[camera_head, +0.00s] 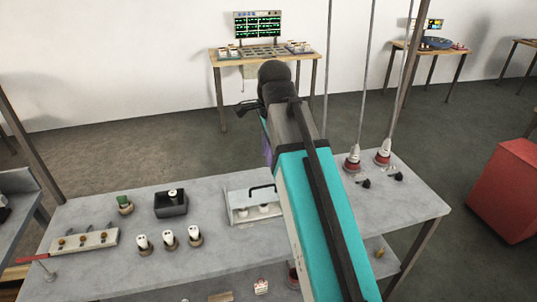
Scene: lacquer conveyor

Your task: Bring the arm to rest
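My arm, teal and dark grey, reaches up from the bottom of the view over the grey table (100,210). Its dark wrist is above the table's far edge. My gripper (243,110) is a small dark shape at the left of the wrist, pointing left. It is too small and dark to tell whether its fingers are apart. I see nothing clearly held in it. The arm hides part of the table's middle.
The table carries a dark bin (171,209), several white-topped pieces in round holders, a tray with a black handle (238,212) and a rack (85,242). Two red-based rods stand at right. A red box (503,190) is on the floor; a bench (230,58) stands behind.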

